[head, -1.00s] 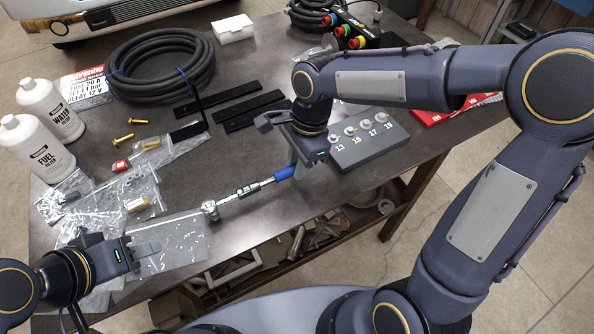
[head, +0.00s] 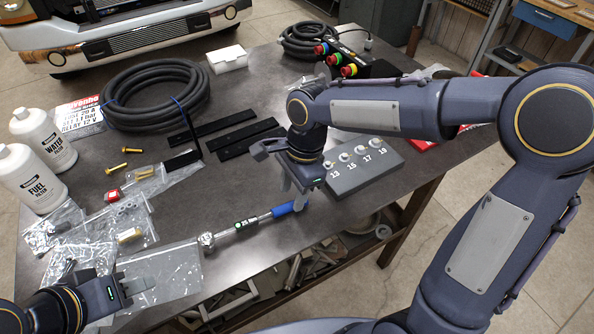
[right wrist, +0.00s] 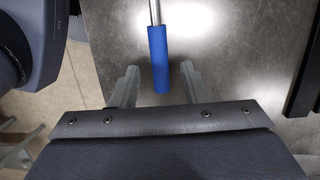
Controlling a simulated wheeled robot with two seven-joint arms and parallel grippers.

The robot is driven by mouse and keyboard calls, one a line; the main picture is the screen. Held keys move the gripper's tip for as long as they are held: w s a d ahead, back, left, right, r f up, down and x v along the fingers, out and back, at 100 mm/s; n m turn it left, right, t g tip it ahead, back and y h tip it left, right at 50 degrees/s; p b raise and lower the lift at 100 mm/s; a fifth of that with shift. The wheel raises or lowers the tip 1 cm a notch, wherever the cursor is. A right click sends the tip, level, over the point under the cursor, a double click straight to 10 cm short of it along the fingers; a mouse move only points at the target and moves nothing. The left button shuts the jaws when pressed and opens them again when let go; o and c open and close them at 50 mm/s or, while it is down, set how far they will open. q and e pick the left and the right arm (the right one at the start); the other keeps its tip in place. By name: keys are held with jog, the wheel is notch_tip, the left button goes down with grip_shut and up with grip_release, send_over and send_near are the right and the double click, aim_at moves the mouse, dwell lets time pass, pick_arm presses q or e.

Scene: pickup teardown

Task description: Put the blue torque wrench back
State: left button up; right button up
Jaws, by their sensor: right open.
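The blue torque wrench (head: 240,225) lies on the dark table with its metal head at the left and its blue handle at the right. My right gripper (head: 301,195) is at the handle end in the head view. In the right wrist view, the blue handle (right wrist: 159,58) reaches between the two spread fingers of that gripper (right wrist: 160,70), with a gap on each side. Whether the fingers are level with the handle is hard to tell. My left gripper (head: 138,287) is over the clear bags at the front left; its opening is unclear.
A grey socket block (head: 350,180) marked 13, 15, 17, 19 stands right of my right gripper. Black flat strips (head: 245,138), a coiled hose (head: 117,110), two white bottles (head: 38,180) and clear bags (head: 165,265) also lie on the table. The table's front edge runs close below the wrench.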

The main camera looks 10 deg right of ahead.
notch_tip(320, 180, up, 10)
jog(key=d, duration=0.2)
jog(key=s+d+f+n+t, duration=0.2)
jog(key=s+d+n+t, duration=0.1)
jog(key=s+n, duration=0.3)
jog(key=s+d+f+n+t+y, duration=0.1)
jog(key=s+d+f+n+t, duration=0.2)
jog(key=s+d+n, duration=0.3)
jog(key=s+n, duration=0.1)
jog(key=s, duration=0.3)
jog(key=shift+f+y, duration=0.2)
jog(key=shift+y, duration=0.1)
jog(key=shift+d, duration=0.1)
jog(key=shift+c, duration=0.5)
dwell(0.8)
jog(key=shift+s+d, duration=0.1)
